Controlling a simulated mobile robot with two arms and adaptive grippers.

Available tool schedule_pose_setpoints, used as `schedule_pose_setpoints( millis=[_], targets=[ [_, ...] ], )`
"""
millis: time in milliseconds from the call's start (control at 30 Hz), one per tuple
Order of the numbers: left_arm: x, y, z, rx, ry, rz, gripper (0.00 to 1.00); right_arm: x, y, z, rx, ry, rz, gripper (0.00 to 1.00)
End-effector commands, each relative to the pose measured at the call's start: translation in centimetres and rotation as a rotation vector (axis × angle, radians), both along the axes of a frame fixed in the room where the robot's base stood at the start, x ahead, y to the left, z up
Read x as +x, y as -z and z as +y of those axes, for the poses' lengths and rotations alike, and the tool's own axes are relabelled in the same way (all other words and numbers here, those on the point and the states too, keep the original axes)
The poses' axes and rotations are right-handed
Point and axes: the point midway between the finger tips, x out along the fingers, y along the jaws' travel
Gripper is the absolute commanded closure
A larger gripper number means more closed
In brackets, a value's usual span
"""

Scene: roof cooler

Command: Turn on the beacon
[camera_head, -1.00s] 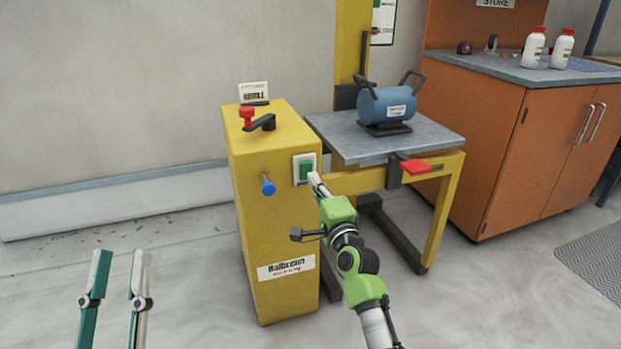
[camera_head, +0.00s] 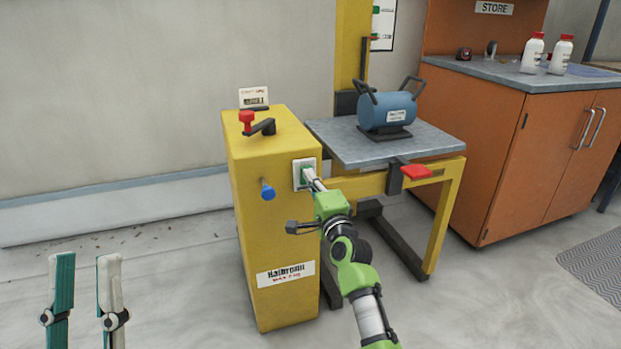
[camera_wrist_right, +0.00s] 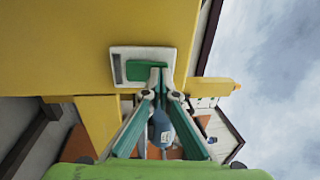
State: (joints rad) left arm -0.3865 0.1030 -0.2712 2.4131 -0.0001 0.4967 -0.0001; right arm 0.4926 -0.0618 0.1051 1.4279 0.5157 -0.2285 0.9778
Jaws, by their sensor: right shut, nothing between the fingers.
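A green rocker switch (camera_wrist_right: 143,66) in a white frame (camera_head: 297,181) sits on the side of the yellow cabinet (camera_head: 262,222). My right gripper (camera_head: 309,172) is shut and empty, with its fingertips at the switch and covering part of it in the head view. In the right wrist view its fingertips (camera_wrist_right: 160,70) lie over the right part of the green switch; whether they press it I cannot tell. My left gripper (camera_head: 86,260) is open and empty at the lower left, away from the cabinet. No beacon can be made out.
The cabinet also has a red knob (camera_head: 246,117), a black crank (camera_head: 264,127) and a blue knob (camera_head: 267,191). A blue cylinder with handles (camera_head: 388,110) stands on the grey lift table (camera_head: 350,143), which has a red pedal (camera_head: 416,171). An orange cupboard (camera_head: 530,140) stands right.

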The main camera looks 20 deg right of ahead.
Motion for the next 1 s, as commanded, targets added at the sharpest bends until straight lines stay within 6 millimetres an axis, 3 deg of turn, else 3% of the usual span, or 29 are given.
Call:
schedule_pose_setpoints(
  millis=[167,400,700,1000],
  targets=[
    [3.1,2.2,-0.5,0.055,-0.011,0.183,0.72,0.1,-0.3,0.0,0.0,0.001,0.016,1.0],
    [6.6,7.0,-0.8,0.134,-0.025,0.456,0.72,0.3,-0.4,0.0,-0.001,0.002,0.038,1.0],
    [8.6,14.0,-0.4,0.222,-0.043,0.782,0.72,0.4,-0.4,0.0,-0.002,0.001,0.066,1.0],
    [8.6,14.1,-0.5,0.222,-0.043,0.782,0.72,0.4,-0.3,0.0,-0.002,0.001,0.063,1.0]
  ],
)
